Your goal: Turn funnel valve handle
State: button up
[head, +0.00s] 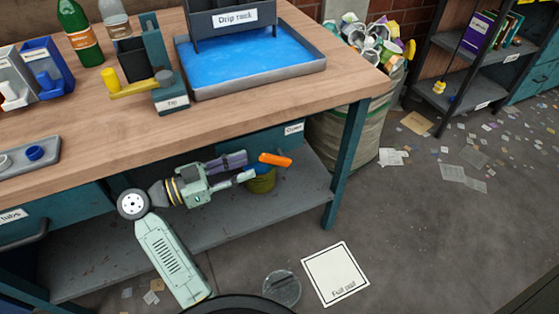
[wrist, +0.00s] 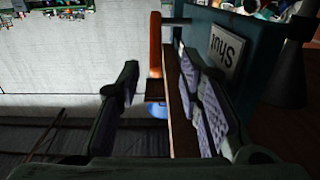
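An orange bar-shaped handle (head: 275,159) shows just beyond my gripper in the head view, below the tabletop edge. In the wrist view the orange handle (wrist: 155,45) appears ahead, between the lines of my two fingers. My gripper (head: 242,168) is open, with its fingers pointing right towards the handle. In the wrist view, the open gripper (wrist: 158,82) has a wide gap between its fingers. I cannot tell whether either finger touches the handle. A sign reading "Shut" (wrist: 228,48) is beside the right finger. I cannot make out a funnel.
A yellow-green bucket (head: 262,183) with something blue at it stands behind the fingers. The workbench (head: 120,150) is above my arm, with its leg (head: 345,165) to the right. A yellow lever (head: 133,90) and a drip rack tray (head: 255,88) sit on top.

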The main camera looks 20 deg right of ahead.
aim_at(265, 162)
jog(key=shift+s+d+f, duration=0.1)
jog(key=shift+s+d, duration=0.1)
jog(key=shift+d, duration=0.1)
jog(key=d+p, duration=0.1)
jog(key=d, duration=0.6)
jog(key=shift+d, duration=0.25)
jog(key=shift+w, duration=0.1)
grip_shut()
dwell(0.4)
